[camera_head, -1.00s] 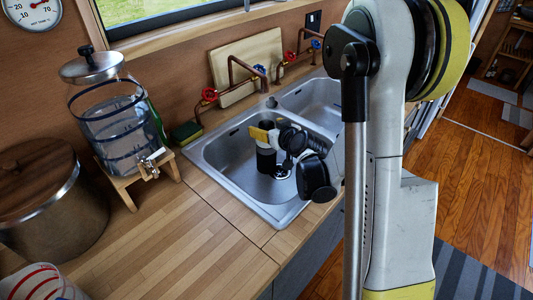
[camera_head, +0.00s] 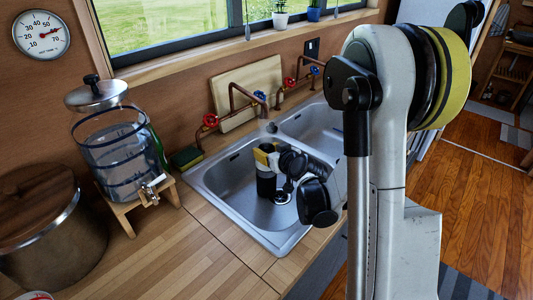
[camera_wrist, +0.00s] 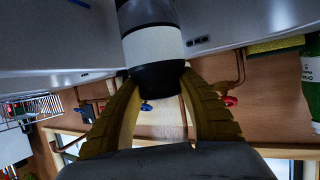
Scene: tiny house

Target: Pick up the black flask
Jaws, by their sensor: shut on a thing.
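The black flask (camera_head: 266,187) stands about upright in or just above the left sink basin, next to the drain. I cannot tell whether its base touches the basin floor. My gripper (camera_head: 263,158) has its yellow fingers closed around the flask's upper part. In the wrist view the flask (camera_wrist: 153,45) shows a black body with a pale grey band, and its dark end sits between the two yellow fingers of my gripper (camera_wrist: 163,88). Part of the flask is hidden behind the fingers in the head view.
The double sink (camera_head: 218,194) has copper taps (camera_head: 245,97) behind it and a cutting board (camera_head: 238,92) against the wall. A glass drink dispenser (camera_head: 118,155) on a wooden stand and a lidded pot (camera_head: 50,240) stand to the left. The wooden counter (camera_head: 195,245) in front is clear.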

